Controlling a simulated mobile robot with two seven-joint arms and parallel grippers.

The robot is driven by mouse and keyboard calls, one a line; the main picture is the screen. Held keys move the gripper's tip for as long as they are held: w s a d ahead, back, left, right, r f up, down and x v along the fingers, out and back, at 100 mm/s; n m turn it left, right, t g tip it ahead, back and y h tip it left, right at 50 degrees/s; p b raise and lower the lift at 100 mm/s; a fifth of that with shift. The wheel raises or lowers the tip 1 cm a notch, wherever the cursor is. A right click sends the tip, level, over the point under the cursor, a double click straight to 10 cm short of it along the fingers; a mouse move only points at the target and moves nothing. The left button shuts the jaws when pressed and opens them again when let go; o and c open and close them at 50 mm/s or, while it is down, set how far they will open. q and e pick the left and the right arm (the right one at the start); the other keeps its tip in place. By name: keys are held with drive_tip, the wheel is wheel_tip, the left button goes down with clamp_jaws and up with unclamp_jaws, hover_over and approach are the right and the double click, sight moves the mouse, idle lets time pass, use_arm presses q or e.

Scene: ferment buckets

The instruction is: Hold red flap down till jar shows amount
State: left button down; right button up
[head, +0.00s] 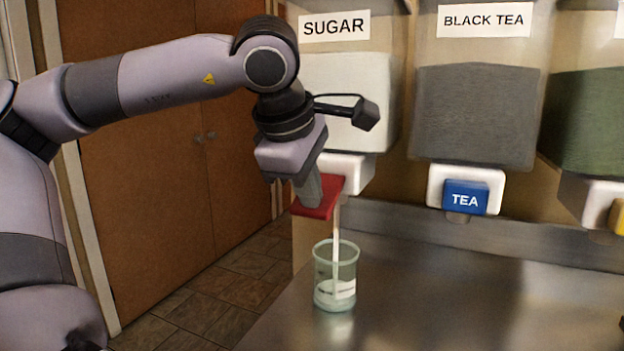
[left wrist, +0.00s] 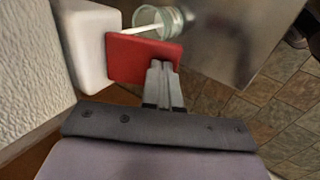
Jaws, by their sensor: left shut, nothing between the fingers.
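The red flap (head: 325,197) is on the front of the white spout under the bin labelled SUGAR (head: 334,27). My left gripper (head: 309,203) is shut and empty, its fingertips on the flap's top. In the left wrist view the shut fingers (left wrist: 161,70) lie over the edge of the red flap (left wrist: 138,56). A pale stream (head: 337,228) runs from the spout down into the glass jar (head: 335,289). The jar stands upright below the spout with white sugar in its lower part. I cannot read its marks. My right gripper is not in view.
The BLACK TEA bin (head: 474,115) with its blue TEA flap (head: 465,196) is to the right. A further bin with a yellow flap (head: 617,216) is at the right edge. The steel counter (head: 450,290) is clear around the jar.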

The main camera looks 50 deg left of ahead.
use_arm(q)
drive_tip(key=shift+f+t+b, duration=0.25)
drive_tip(key=shift+t+b, duration=0.05)
drive_tip(key=shift+b, duration=0.1)
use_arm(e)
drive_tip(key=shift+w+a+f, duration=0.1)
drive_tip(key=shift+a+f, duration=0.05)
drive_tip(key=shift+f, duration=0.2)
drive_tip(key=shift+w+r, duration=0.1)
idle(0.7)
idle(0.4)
use_arm(q)
drive_tip(key=shift+s+r+p, duration=0.1)
drive_tip(key=shift+r+p, duration=0.35)
drive_tip(key=shift+r, duration=0.05)
drive_tip(key=p+v, duration=0.3)
drive_tip(key=v, duration=1)
drive_tip(key=shift+r, duration=0.2)
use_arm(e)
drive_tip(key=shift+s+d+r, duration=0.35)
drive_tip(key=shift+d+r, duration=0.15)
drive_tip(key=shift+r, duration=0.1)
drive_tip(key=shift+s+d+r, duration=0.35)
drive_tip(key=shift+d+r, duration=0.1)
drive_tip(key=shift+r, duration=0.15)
use_arm(q)
drive_tip(key=shift+d, duration=0.1)
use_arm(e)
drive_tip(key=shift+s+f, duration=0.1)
